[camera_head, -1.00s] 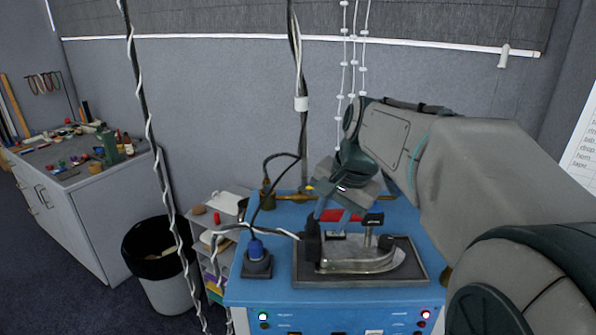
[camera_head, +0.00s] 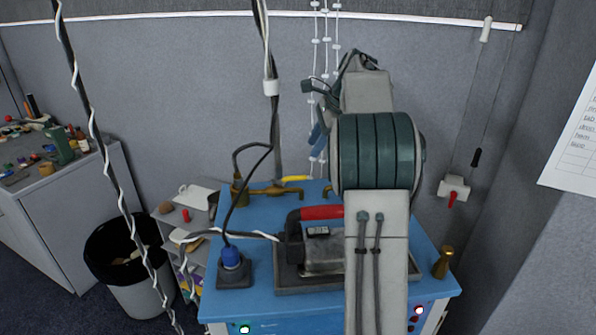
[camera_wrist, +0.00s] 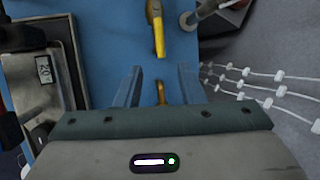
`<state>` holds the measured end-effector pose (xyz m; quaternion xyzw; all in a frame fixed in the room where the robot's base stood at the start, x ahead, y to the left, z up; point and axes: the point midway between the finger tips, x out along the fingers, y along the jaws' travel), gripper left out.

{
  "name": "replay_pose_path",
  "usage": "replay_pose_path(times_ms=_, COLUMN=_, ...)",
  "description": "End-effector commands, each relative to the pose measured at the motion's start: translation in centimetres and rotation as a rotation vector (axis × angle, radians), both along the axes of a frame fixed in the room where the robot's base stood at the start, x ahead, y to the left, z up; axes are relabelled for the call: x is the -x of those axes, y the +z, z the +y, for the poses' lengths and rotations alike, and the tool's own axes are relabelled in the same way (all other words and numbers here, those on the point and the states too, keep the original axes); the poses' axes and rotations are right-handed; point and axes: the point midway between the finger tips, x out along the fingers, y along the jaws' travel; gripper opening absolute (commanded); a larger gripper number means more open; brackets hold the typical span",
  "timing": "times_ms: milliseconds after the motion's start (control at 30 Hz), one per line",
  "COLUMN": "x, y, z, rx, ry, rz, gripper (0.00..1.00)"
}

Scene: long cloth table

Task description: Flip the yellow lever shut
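The yellow lever (camera_head: 295,178) sits at the back of the blue table, by a brass pipe fitting (camera_head: 265,190). A small brass piece (camera_wrist: 160,92) shows between the fingers. In the head view my gripper (camera_head: 318,142) hangs above the back of the table, near the lever and apart from it. My arm hides part of the table.
White beaded cords (camera_wrist: 250,95) hang close to my gripper's right side.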

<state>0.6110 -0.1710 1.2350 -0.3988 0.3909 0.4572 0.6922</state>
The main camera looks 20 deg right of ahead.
Motion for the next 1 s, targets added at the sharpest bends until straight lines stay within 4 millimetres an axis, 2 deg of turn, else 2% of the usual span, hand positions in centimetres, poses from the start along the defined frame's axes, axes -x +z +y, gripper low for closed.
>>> replay_pose_path(times_ms=33, x=-0.3, y=-1.1, z=0.5, rx=-0.002, ry=0.003, rz=0.004, gripper=0.35)
replay_pose_path(times_ms=233, x=-1.5, y=-5.1, z=2.0, rx=-0.001, ry=0.004, rz=0.005, gripper=0.35)
replay_pose_path(times_ms=500, x=-2.7, y=-8.7, z=3.4, rx=0.0, ry=0.008, rz=0.0, gripper=0.35)
replay_pose_path(times_ms=667, x=-3.0, y=-9.4, z=3.7, rx=0.001, ry=0.007, rz=-0.001, gripper=0.35)
replay_pose_path(times_ms=933, x=-3.0, y=-9.5, z=3.7, rx=0.001, ry=0.007, rz=-0.002, gripper=0.35)
replay_pose_path(times_ms=1000, x=-3.0, y=-9.5, z=3.7, rx=0.001, ry=0.007, rz=-0.002, gripper=0.16)
